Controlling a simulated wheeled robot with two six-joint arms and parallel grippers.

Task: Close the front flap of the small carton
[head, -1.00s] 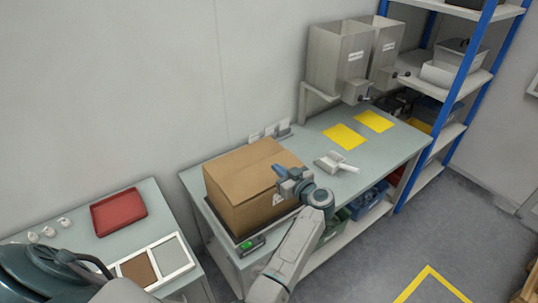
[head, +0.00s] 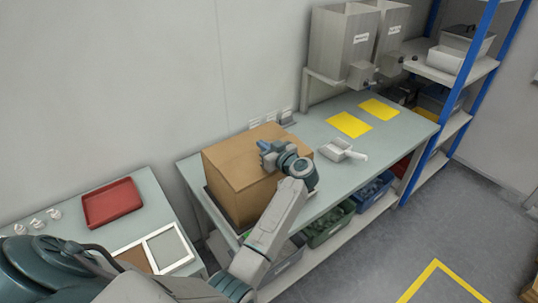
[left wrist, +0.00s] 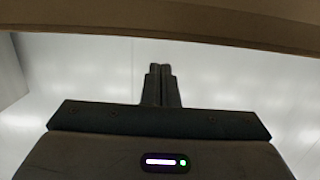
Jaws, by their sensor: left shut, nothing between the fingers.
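The small brown carton (head: 222,170) stands on the grey-green bench. Its top looks covered by flat cardboard. I cannot tell whether the front flap lies fully down, because my arm hides much of the near side. My left gripper (head: 264,147) is over the carton's top, in from its near right edge, with its fingers shut and empty. I cannot tell whether it touches the cardboard. In the left wrist view the shut fingers (left wrist: 160,70) point up toward a brown cardboard band (left wrist: 180,22) across the top. My right gripper is not in view.
A white scoop (head: 338,150) lies on the bench to the right of the carton, with yellow mats (head: 348,124) beyond. Metal hoppers (head: 343,47) stand behind. Bins (head: 330,226) sit on the shelf below. A red tray (head: 112,203) is on the left table.

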